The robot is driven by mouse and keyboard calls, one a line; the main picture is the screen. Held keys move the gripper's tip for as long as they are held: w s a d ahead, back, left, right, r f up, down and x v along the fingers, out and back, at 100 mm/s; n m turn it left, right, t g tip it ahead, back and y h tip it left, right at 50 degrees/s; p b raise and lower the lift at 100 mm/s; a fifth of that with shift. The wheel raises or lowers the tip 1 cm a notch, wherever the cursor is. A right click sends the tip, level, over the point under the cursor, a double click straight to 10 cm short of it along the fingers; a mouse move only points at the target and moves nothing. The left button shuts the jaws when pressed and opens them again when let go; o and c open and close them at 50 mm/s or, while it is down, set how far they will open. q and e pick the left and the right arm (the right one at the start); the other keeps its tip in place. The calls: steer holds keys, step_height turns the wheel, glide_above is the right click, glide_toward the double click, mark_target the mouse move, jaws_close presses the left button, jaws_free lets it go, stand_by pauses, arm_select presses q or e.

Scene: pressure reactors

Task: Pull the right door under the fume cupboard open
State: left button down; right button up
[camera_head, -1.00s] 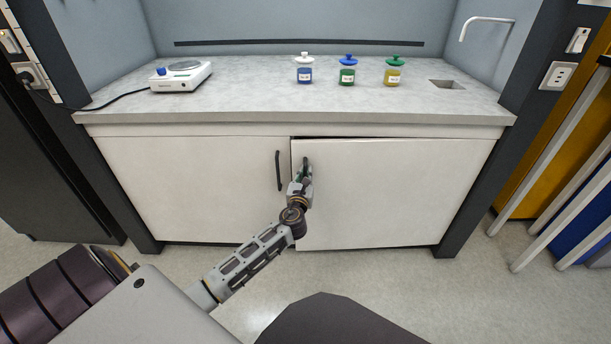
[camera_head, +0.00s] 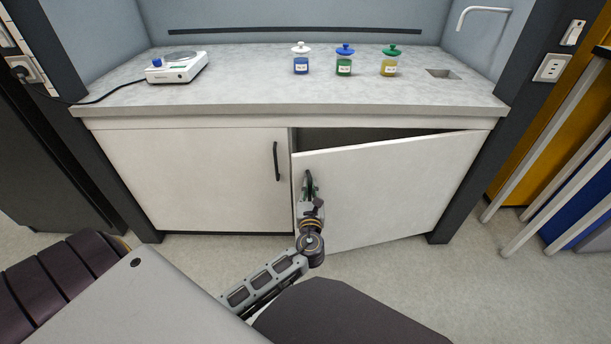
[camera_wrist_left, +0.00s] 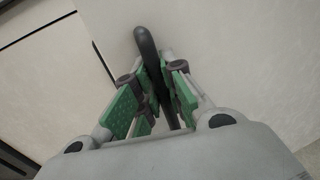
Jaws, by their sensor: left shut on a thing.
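The right door (camera_head: 390,185) under the fume cupboard stands partly open, its left edge swung out and a dark gap showing along its top. My left gripper (camera_head: 309,186) is at the door's left edge, shut on the black bar handle of the right door. In the left wrist view the handle (camera_wrist_left: 147,45) runs between the green-padded fingers of the gripper (camera_wrist_left: 160,92). The left door (camera_head: 195,180) is shut, with its own black handle (camera_head: 276,161). My right gripper is not in view.
A dark post (camera_head: 470,170) and pale slanted bars (camera_head: 545,135) stand at the right. Floor in front is clear.

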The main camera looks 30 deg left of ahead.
arm_select(q)
steer(key=s+d, duration=0.5)
steer(key=d, duration=0.1)
steer(key=shift+d+p, duration=0.15)
steer(key=shift+p, duration=0.3)
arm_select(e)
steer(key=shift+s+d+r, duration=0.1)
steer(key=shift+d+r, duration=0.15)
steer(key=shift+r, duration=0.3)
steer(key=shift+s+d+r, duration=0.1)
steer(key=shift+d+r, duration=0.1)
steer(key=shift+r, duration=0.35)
arm_select(q)
steer(key=shift+w+f, duration=0.1)
steer(key=c, duration=1.5)
jaws_free()
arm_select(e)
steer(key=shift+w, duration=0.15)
arm_select(q)
steer(key=shift+a+r, duration=0.2)
steer(key=shift+r, duration=4.85)
steer(key=shift+c, duration=0.3)
